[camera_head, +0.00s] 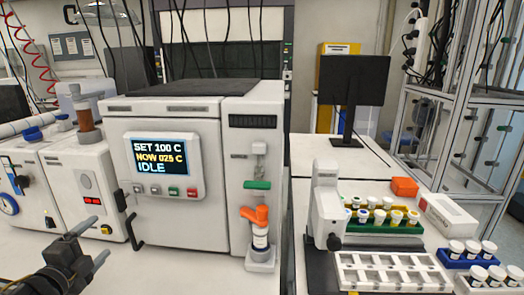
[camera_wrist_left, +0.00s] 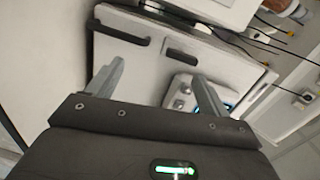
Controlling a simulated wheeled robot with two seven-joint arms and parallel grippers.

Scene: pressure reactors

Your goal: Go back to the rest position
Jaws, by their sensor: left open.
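My left gripper (camera_head: 97,243) is at the lower left of the head view, in front of the white machines and above the white bench. Its fingers are apart with nothing between them. In the left wrist view the two grey fingers (camera_wrist_left: 160,88) are spread, with a white door panel and its dark handle (camera_wrist_left: 120,25) beyond them. The white reactor (camera_head: 170,170) stands behind, its door closed, and its screen (camera_head: 162,165) reads SET 100 C, NOW 025 C, IDLE. My right gripper is not in view.
A vial with an orange clamp (camera_head: 258,225) stands at the reactor's right side. Further right are a rack of vials (camera_head: 380,228), a white tray (camera_head: 390,272), blue vial holders (camera_head: 470,262), an orange box (camera_head: 404,187) and a monitor (camera_head: 352,82). Bare bench (camera_head: 180,270) lies in front of the reactor.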

